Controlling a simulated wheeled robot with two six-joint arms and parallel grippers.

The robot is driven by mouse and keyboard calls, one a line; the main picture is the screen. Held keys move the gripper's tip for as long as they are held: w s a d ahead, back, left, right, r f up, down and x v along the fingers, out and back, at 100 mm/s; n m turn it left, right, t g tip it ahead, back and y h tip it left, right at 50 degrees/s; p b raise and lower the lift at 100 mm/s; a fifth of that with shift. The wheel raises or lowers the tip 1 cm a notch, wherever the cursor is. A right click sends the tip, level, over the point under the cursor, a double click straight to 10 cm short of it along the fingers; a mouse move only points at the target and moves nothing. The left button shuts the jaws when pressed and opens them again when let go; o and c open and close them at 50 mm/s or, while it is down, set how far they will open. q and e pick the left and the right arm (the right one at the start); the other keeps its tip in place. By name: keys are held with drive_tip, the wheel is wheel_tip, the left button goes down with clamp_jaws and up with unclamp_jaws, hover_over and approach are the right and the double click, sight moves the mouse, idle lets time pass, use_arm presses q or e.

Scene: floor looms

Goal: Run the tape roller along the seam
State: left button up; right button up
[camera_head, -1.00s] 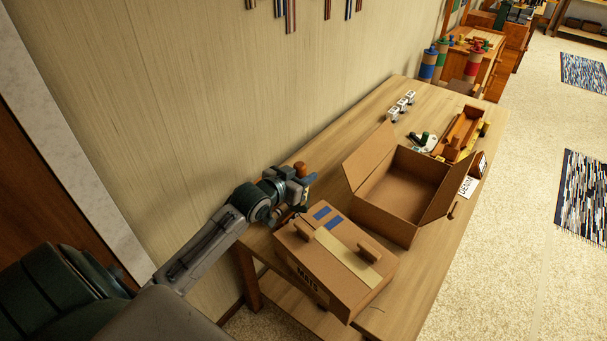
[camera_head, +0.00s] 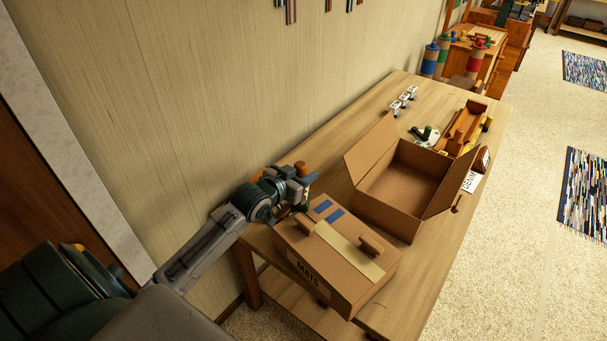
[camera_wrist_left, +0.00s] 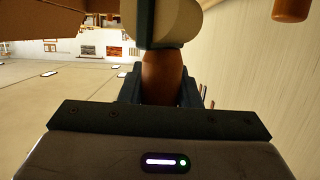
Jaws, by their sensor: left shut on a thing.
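My left gripper (camera_head: 304,190) is shut on the tape roller, just beyond the far left end of the closed carton. In the left wrist view, the roller's brown handle (camera_wrist_left: 161,74) stands between the fingers, with a cream and dark teal head (camera_wrist_left: 172,22) above it. In the head view the gripper largely hides the roller. I cannot tell whether the roller touches the carton. My right gripper is out of view.
An open, empty carton (camera_head: 388,212) stands just behind the closed one. A wooden peg (camera_head: 301,167) is close to my left gripper by the wall. A wooden tray (camera_head: 465,128), small white items (camera_head: 403,101) and a white card (camera_head: 470,182) are farther along the bench.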

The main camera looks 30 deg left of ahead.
use_arm(q)
drive_tip(key=shift+f, duration=0.25)
drive_tip(key=shift+f+b, duration=0.3)
drive_tip(key=shift+f, duration=0.05)
drive_tip(key=shift+f, duration=0.3)
